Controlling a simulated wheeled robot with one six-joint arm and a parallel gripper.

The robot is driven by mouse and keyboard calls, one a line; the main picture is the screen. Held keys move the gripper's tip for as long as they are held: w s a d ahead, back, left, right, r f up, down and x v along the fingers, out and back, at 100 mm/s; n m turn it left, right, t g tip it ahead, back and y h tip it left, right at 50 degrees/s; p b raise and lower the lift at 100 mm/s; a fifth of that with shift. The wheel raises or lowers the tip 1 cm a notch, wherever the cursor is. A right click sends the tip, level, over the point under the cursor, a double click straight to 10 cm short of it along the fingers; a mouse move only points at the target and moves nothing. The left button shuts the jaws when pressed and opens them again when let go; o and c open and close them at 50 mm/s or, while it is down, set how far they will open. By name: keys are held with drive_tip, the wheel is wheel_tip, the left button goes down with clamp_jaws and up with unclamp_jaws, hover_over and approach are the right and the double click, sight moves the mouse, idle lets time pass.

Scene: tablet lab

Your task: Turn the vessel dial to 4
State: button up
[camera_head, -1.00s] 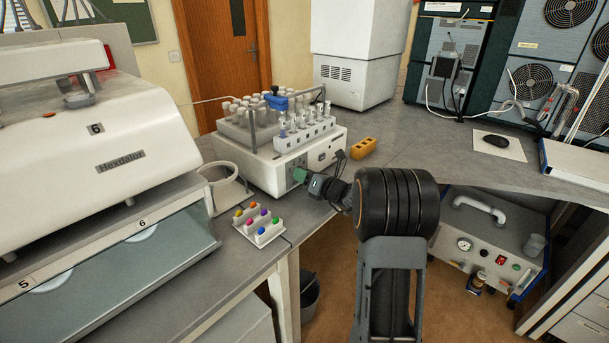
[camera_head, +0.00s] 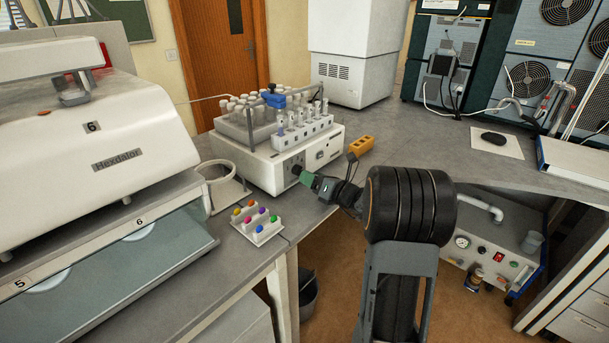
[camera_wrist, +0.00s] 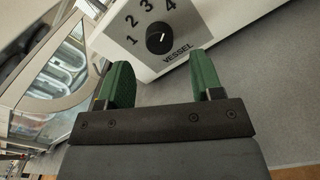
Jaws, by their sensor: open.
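The vessel dial (camera_wrist: 158,38) is a round black knob on the white front of the tube device (camera_head: 262,172), with the numbers 1 to 4 around it and the word VESSEL below. Its pale mark seems to point up and right in the wrist view, towards the 4 side; the exact number is hard to tell. My gripper (camera_wrist: 163,76) has two green fingers, set apart with nothing between them. The dial lies just beyond the fingertips, between them in the picture, and is not gripped. In the head view my gripper (camera_head: 309,181) is just off the device's front.
A small tray with several coloured pieces (camera_head: 265,236) sits left of my gripper. A round holder (camera_head: 229,182) stands beside the device. An orange block (camera_head: 361,145) lies behind my wrist. The counter's front edge runs below my arm.

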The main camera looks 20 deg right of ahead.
drive_tip(key=v, duration=0.9)
drive_tip(key=shift+s, duration=0.2)
drive_tip(key=s+a+f+n+g, duration=0.1)
drive_tip(key=n, duration=0.1)
drive_tip(key=s+a+f+n+g, duration=0.1)
drive_tip(key=f+n+g, duration=0.1)
drive_tip(key=n, duration=0.1)
drive_tip(key=s+a+f+n+g+y, duration=0.1)
drive_tip(key=f+n+g, duration=0.1)
drive_tip(key=n, duration=0.1)
drive_tip(key=shift+s+a+f, duration=0.15)
drive_tip(key=shift+a+f, duration=0.1)
drive_tip(key=shift+a, duration=0.05)
drive_tip(key=s+a+f+n+g+h+p, duration=0.1)
drive_tip(key=s+a+n+g+p, duration=0.1)
drive_tip(key=s+a+n+g, duration=0.75)
drive_tip(key=s+a+r+n+t+h+p, duration=0.1)
drive_tip(key=s+a+r+n+h+p, duration=0.1)
drive_tip(key=r+n, duration=0.4)
drive_tip(key=s+a+r+n+h+p, duration=0.2)
drive_tip(key=r+n+h+p, duration=0.2)
drive_tip(key=n, duration=1)
drive_tip(key=shift+s+a+r+t+h, duration=0.4)
drive_tip(key=shift+r+h, duration=0.4)
drive_tip(key=shift+r, duration=0.2)
